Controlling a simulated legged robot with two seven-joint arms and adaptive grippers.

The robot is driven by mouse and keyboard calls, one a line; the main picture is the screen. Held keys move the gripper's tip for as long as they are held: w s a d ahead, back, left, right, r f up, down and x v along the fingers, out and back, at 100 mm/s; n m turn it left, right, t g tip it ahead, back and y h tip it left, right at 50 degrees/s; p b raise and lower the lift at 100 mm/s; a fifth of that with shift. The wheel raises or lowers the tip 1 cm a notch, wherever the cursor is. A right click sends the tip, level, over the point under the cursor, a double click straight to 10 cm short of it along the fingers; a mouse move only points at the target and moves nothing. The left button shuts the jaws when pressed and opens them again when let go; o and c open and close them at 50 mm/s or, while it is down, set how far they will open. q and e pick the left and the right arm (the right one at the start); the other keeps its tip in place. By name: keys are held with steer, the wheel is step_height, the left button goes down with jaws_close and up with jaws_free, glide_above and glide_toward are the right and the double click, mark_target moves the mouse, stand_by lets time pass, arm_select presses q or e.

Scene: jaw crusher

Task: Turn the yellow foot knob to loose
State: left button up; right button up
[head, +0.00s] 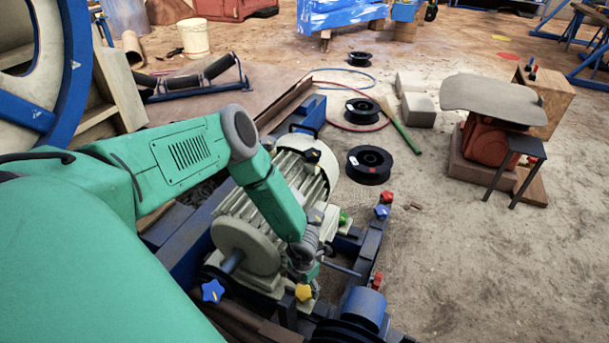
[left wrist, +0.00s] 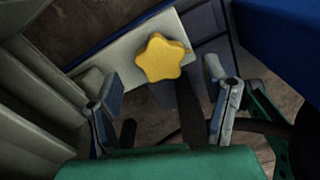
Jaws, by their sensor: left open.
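The yellow foot knob (head: 303,292) is star-shaped and sits at the foot of the grey motor, low in the middle of the head view. In the left wrist view the yellow knob (left wrist: 160,57) lies on a pale foot plate (left wrist: 108,62), ahead of and between my fingers. My left gripper (head: 304,266) is just above and beside the knob in the head view. In the left wrist view my left gripper (left wrist: 164,95) is open and empty, with a finger on either side and the knob apart from both. My right gripper is out of view.
The ribbed motor (head: 236,240) stands close beside my left arm. A blue star knob (head: 213,290), a green knob (head: 344,217) and red knobs (head: 377,280) are nearby. A dark rail (head: 372,236) runs along the right.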

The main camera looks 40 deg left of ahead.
mark_target(304, 291)
arm_select(q)
step_height(304, 291, up, 7)
stand_by(0.3)
steer(key=shift+r, duration=0.15)
stand_by(0.3)
